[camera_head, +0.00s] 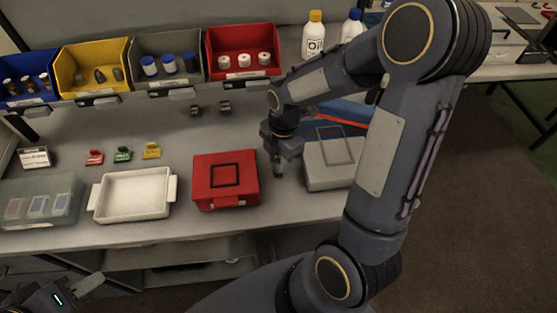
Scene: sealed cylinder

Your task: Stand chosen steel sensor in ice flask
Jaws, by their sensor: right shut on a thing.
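My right gripper (279,158) points down between the red case and the grey case, above the bench. It is shut on a small grey thing, largely hidden by the fingers; I cannot tell whether this is the steel sensor. My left gripper (82,288) is at the bottom left corner, below the bench's front edge and partly cut off. Its jaw opening is not clear. I cannot make out an ice flask; my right arm covers much of the right side.
On the bench (280,205) are a red case (226,198), a grey case (322,180), a white tray (132,212) and a clear box (40,221). Blue, yellow (115,52), grey and red (213,42) bins line the back. A yellow-capped bottle (314,38) stands behind.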

